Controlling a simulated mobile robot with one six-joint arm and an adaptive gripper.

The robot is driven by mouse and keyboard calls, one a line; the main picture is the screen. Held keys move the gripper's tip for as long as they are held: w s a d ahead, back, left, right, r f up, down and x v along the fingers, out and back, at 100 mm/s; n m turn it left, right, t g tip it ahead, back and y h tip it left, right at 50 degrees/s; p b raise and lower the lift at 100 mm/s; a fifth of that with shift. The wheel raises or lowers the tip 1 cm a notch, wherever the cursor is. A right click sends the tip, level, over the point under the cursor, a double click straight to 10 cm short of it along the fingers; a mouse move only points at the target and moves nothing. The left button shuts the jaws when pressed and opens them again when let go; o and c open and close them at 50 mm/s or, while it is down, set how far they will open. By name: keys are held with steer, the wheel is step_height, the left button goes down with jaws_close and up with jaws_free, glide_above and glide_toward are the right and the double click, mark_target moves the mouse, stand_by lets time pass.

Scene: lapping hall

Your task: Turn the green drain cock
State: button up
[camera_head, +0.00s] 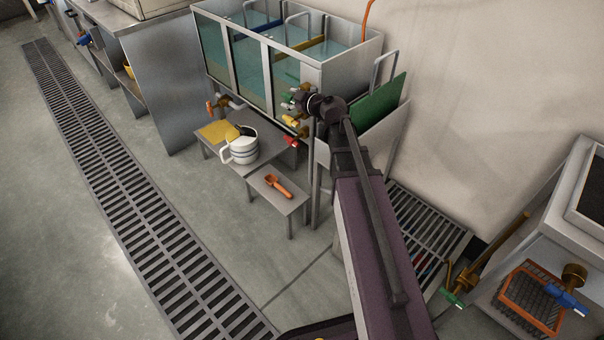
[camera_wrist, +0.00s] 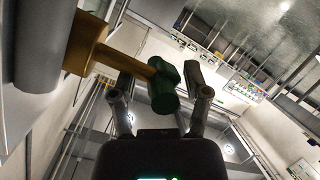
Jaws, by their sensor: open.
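The green drain cock (camera_head: 287,103) sits at the right end of the water tank's front, above a yellow cock and a red cock. In the wrist view the green handle (camera_wrist: 163,90) stands on a brass stem and body (camera_wrist: 95,50) that come from a grey pipe at the upper left. My gripper (camera_head: 302,98) is right at it in the head view, covering part of the fittings. In the wrist view my gripper (camera_wrist: 160,80) is open, with a finger on each side of the green handle. I cannot tell whether either finger touches it.
A yellow cock (camera_head: 291,120) and red cock (camera_head: 291,141) sit close below. An orange-handled cock (camera_head: 210,106) is further left. Another green cock (camera_head: 453,298) is at lower right.

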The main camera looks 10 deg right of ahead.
mark_target(290, 97)
steer(key=shift+r+g+p, duration=0.2)
steer(key=shift+g+p, duration=0.1)
steer(key=shift+p, duration=0.25)
